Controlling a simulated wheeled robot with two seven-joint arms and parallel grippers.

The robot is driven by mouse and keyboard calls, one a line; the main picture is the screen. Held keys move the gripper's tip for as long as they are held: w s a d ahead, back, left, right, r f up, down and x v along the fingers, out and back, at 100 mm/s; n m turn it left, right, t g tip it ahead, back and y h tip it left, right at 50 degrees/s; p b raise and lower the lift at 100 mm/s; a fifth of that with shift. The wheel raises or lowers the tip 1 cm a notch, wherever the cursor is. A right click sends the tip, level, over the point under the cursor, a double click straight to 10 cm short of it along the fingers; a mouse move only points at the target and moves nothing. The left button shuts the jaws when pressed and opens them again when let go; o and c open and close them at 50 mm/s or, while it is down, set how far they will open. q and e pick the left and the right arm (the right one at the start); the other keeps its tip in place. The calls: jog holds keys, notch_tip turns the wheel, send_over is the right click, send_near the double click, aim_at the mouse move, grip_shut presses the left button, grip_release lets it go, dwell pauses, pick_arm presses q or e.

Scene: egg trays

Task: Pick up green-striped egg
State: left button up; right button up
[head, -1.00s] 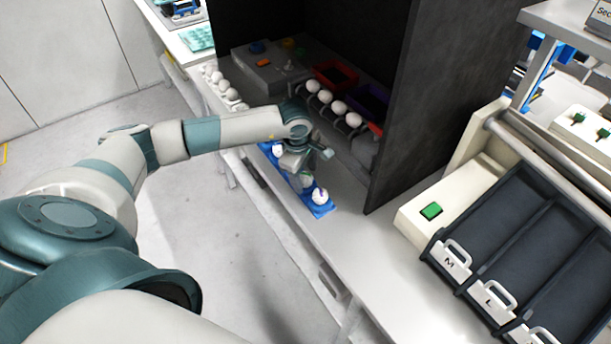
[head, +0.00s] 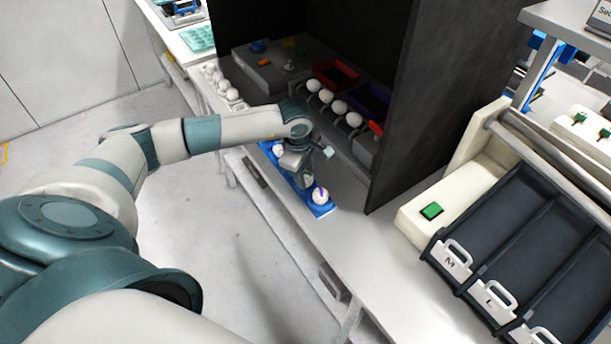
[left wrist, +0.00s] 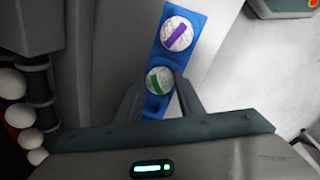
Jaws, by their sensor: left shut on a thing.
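The green-striped egg (left wrist: 159,80) is white with a green band and shows in the left wrist view, in the blue tray (left wrist: 185,12). My left gripper (left wrist: 160,92) points down at the tray with one finger on each side of this egg and is shut on it. In the head view my left gripper (head: 303,176) mostly hides the egg. A purple-striped egg (left wrist: 176,34) sits beside it in the tray and also shows in the head view (head: 320,195). My right gripper is not in view.
Another egg (head: 278,149) sits at the tray's far end. A row of white eggs (head: 326,97) lies inside the dark booth (head: 405,120), close behind my gripper. More white eggs (head: 222,84) lie to the left. Black labelled bins (head: 500,240) stand at the right.

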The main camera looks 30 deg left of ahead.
aim_at(308, 174)
pick_arm(q)
jog(key=shift+r+b, duration=0.4)
jog(key=r+b, duration=0.2)
jog(key=r, duration=0.1)
jog(key=shift+s+d+r, duration=0.1)
jog(key=shift+d, duration=0.25)
jog(key=s+d+r+b, duration=0.4)
jog(key=d+r, duration=0.3)
jog(key=d, duration=0.2)
jog(key=shift+s+d, duration=0.2)
jog(key=shift+s, duration=0.65)
jog(key=shift+f, duration=0.1)
jog(key=s+d+m+g+h, duration=0.2)
jog(key=s+d+m, duration=0.3)
jog(key=m, duration=1.3)
jog(key=shift+s+d+f+m+b, duration=0.3)
jog(key=shift+s+f+m+b, duration=0.1)
jog(key=shift+s, duration=0.6)
